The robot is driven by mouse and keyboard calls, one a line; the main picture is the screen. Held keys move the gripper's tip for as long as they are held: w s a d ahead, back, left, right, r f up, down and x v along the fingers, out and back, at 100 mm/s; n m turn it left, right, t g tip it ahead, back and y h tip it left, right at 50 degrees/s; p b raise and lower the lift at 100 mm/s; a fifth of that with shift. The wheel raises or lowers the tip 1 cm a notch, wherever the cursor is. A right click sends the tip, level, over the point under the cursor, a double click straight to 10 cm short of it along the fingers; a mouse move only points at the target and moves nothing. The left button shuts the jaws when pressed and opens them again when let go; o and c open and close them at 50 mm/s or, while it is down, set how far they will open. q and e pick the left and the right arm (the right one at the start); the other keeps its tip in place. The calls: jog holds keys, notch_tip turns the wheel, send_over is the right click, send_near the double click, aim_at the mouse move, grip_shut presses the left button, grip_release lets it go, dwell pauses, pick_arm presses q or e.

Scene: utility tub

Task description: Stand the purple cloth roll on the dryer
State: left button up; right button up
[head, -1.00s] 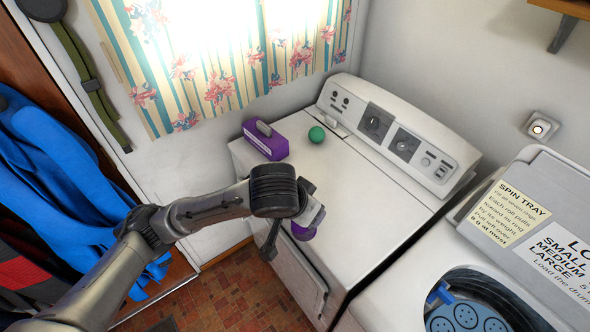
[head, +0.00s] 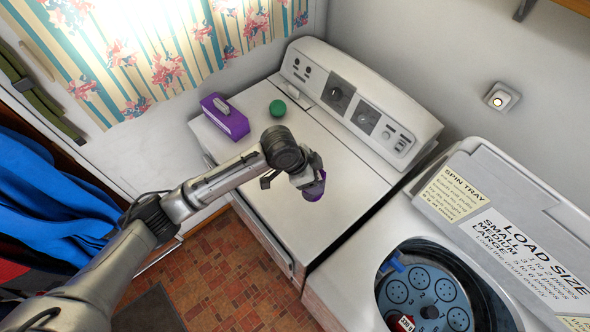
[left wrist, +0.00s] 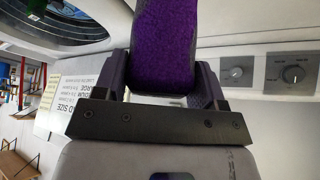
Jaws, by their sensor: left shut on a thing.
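The purple cloth roll (head: 315,188) is held by my left gripper (head: 306,178), over the front part of the white dryer's top (head: 345,165). In the left wrist view the fuzzy purple roll (left wrist: 165,42) sits between the two dark fingers, which are shut on it. The gripper hides part of the roll in the head view. I cannot tell whether its lower end touches the dryer. My right gripper is not in view.
A purple box with a grey handle (head: 226,118) and a green ball (head: 278,109) stand at the dryer's left end. The control panel (head: 360,105) rises along its back. On the right is an open washer (head: 350,250) with a blue numbered spin tray (head: 428,285). The dryer top around the roll is clear.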

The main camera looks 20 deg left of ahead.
pick_arm(q)
jog(key=w+a+f, duration=0.2)
jog(key=a+f, duration=0.3)
jog(key=f, duration=0.2)
jog(key=shift+w+a+f, duration=0.2)
jog(key=shift+a+f, duration=0.05)
jog(key=shift+a, duration=0.15)
jog(key=shift+f, duration=0.1)
jog(key=o, duration=1.2)
jog(key=shift+f, duration=0.15)
jog(key=v, duration=1.2)
jog(key=shift+r, duration=0.2)
